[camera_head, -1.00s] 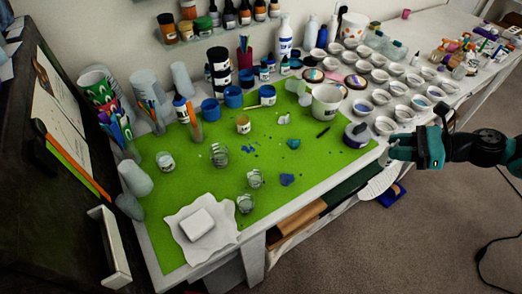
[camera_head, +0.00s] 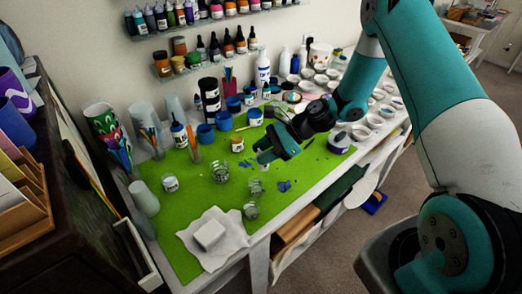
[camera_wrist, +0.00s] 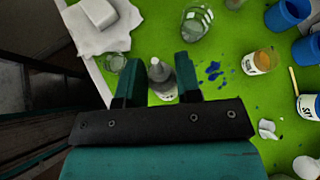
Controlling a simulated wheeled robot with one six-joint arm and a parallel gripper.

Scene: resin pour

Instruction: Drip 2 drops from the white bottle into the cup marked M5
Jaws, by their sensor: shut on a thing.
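My gripper (camera_head: 264,160) is over the green mat, its fingers reaching down near the small glass cups. In the wrist view my gripper (camera_wrist: 161,85) is shut on a small pale bottle with a cone-shaped nozzle (camera_wrist: 159,69), which looks grey in the shade. In the head view only a little white shows below the fingertips. One small glass cup (camera_head: 257,188) is just below the gripper, partly hidden. Another small cup (camera_head: 250,211) is nearer the front edge, and a larger glass jar (camera_head: 220,173) is to the left. I cannot read M5 on any cup.
A white block on a crumpled cloth (camera_head: 210,236) lies at the mat's front left. Blue spots (camera_wrist: 212,70) mark the green mat (camera_head: 200,195). White bowls fill the right.

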